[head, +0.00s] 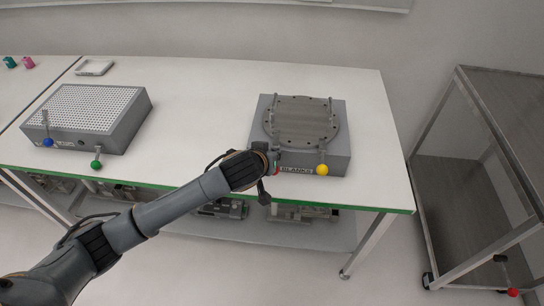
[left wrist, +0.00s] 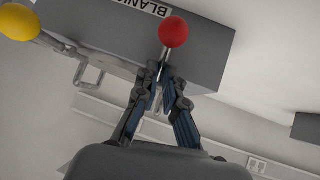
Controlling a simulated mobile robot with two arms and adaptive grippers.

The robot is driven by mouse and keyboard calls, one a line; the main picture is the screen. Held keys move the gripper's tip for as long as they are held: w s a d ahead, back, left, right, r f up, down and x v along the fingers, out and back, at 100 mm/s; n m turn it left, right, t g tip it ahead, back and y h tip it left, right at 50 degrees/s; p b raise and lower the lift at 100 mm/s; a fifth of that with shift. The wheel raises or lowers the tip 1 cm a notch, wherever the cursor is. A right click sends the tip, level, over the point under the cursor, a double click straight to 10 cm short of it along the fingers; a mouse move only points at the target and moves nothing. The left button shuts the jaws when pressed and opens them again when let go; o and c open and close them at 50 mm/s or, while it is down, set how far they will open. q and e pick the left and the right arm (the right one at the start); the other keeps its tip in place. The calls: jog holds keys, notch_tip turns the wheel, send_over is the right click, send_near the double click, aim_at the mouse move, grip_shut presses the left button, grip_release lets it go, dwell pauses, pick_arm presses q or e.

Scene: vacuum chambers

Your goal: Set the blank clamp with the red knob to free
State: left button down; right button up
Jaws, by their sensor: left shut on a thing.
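The blank clamp is a grey block (head: 341,150) labelled BLANKS with a round metal plate (head: 300,120) on top, on the white table. In the left wrist view its grey side (left wrist: 205,55) carries the red knob (left wrist: 173,31) on a thin metal lever. My left gripper (left wrist: 163,76) is shut on this lever just below the red ball. In the head view my left gripper (head: 272,160) is at the block's front left corner and mostly covers the red knob. A yellow knob (head: 322,169) stands at the front right. My right gripper is not in view.
Left on the table (head: 195,85) is a perforated grey block (head: 125,125) with a blue knob (head: 47,142) and a green knob (head: 96,164). A metal cart (head: 500,110) stands at the right, with another red knob (head: 512,292) low down. The table between the blocks is clear.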

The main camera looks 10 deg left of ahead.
pick_arm(q)
jog(key=shift+f+t+b, duration=0.2)
jog(key=shift+t+b, duration=0.25)
jog(key=shift+t, duration=0.25)
jog(key=c, duration=1.4)
grip_release()
jog(key=v, duration=1.2)
jog(key=shift+r, duration=0.1)
jog(key=shift+w, duration=0.1)
